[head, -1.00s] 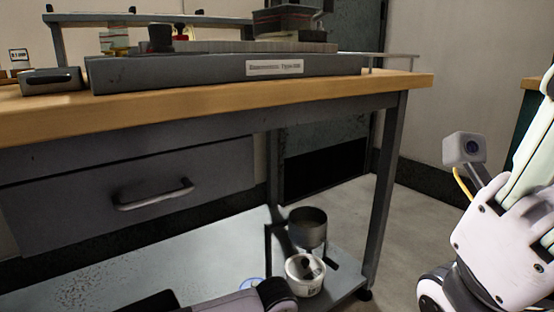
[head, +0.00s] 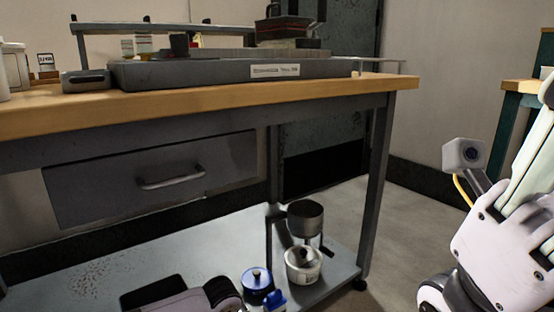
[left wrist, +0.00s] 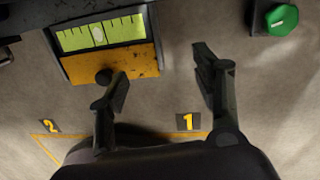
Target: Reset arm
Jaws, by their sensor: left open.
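My left gripper (left wrist: 160,75) shows in the left wrist view, with its two dark fingers spread apart and nothing between them. It is over a grey floor, near a yellow-and-black panel (left wrist: 130,62) with a green scale face. Part of my left arm (head: 205,298) shows at the bottom of the head view; its fingers are not visible there. My right arm (head: 505,235) is at the right edge of the head view, with a small camera on it. Its gripper fingers are out of view.
A workbench (head: 300,92) with a drawer (head: 160,178) stands ahead. Its lower shelf (head: 345,262) holds a metal cup device (head: 305,220), a white tub (head: 302,262) and a blue lidded pot (head: 257,283). A green button (left wrist: 282,18) is at upper right in the left wrist view.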

